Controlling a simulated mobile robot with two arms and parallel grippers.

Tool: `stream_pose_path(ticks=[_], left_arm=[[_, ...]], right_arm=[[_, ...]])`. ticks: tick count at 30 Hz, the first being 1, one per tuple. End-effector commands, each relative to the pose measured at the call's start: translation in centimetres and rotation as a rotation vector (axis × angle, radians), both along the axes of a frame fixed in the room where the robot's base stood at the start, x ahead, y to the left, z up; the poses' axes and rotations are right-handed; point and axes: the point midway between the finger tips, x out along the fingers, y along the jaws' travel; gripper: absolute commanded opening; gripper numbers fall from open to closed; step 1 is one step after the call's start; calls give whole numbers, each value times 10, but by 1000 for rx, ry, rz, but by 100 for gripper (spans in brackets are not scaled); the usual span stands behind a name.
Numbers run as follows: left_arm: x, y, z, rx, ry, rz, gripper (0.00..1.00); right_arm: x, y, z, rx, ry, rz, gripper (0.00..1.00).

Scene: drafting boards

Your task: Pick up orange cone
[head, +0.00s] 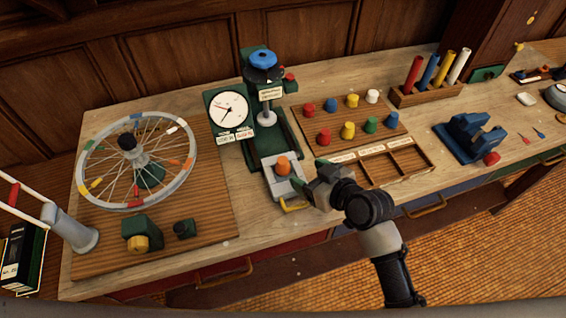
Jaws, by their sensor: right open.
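A small orange cone-like piece (283,166) stands upright on a grey plate (279,187) at the front of the green dial press. My right gripper (312,180) is just to the right of the orange piece, at about its height in the picture. Its jaws are open and nothing shows between them. I cannot tell whether a fingertip touches the plate. My left gripper is not in view.
The green press with a white dial (228,109) rises behind the plate. A spoked wheel (136,160) lies to the left. A wooden tray (403,174) with several coloured pegs is to the right, near my arm. A blue block (467,138) stands farther right.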

Motion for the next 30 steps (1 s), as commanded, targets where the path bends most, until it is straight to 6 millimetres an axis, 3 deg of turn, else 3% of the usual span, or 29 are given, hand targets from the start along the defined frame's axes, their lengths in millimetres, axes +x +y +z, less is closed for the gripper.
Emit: stream_pose_path(ticks=[9,30], left_arm=[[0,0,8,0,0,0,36],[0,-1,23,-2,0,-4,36]], right_arm=[[31,27,-15,4,-1,0,69],[70,62,-40,2,0,1,69]])
